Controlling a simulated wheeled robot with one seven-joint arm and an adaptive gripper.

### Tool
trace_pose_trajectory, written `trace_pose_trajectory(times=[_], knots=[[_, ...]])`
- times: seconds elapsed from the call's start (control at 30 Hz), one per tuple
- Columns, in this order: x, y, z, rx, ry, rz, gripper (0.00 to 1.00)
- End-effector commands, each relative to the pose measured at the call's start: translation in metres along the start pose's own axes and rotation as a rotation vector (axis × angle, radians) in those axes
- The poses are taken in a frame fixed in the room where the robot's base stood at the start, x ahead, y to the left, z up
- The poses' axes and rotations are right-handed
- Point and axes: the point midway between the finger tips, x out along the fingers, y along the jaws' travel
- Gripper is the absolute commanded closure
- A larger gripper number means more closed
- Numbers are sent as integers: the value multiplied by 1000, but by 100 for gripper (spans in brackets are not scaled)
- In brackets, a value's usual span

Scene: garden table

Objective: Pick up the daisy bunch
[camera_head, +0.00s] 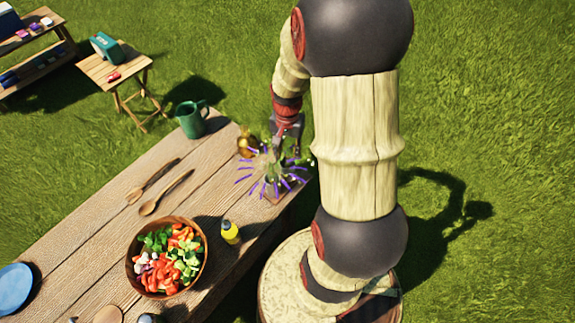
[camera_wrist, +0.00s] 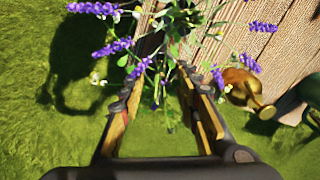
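Small white blooms, apparently the daisy bunch (camera_wrist: 190,22), show with green leaves at the top of the wrist view, mixed among purple lavender spikes (camera_wrist: 108,48). In the head view the purple spikes (camera_head: 243,178) fan out at the table's far right corner, and the daisies are hard to pick out. My gripper (camera_wrist: 158,82) is open, its fingers pointing toward the flowers. Some stems and leaves show between the fingertips; I cannot tell whether they touch. In the head view my gripper (camera_head: 288,135) is above the flowers and partly hides them.
A brass watering can (camera_wrist: 243,90) stands close right of the fingers in the wrist view. A green jug (camera_head: 192,118) is near it on the wooden table (camera_head: 105,195). A yellow bottle (camera_head: 230,233), wooden spoons (camera_head: 165,192) and a salad bowl (camera_head: 135,283) lie nearer. Grass surrounds the table.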

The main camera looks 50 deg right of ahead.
Motion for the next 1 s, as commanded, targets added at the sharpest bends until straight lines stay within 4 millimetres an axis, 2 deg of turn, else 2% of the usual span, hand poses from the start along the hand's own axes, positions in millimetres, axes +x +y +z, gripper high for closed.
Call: trace_pose_trajectory(times=[0.1, 0.2, 0.47, 1.0], knots=[[21, 0, -2, 0, -3, 2, 68], [32, 0, -3, 0, -1, 1, 68], [34, 0, -3, -1, 0, 0, 68], [34, 0, -3, -1, 0, 0, 99]])
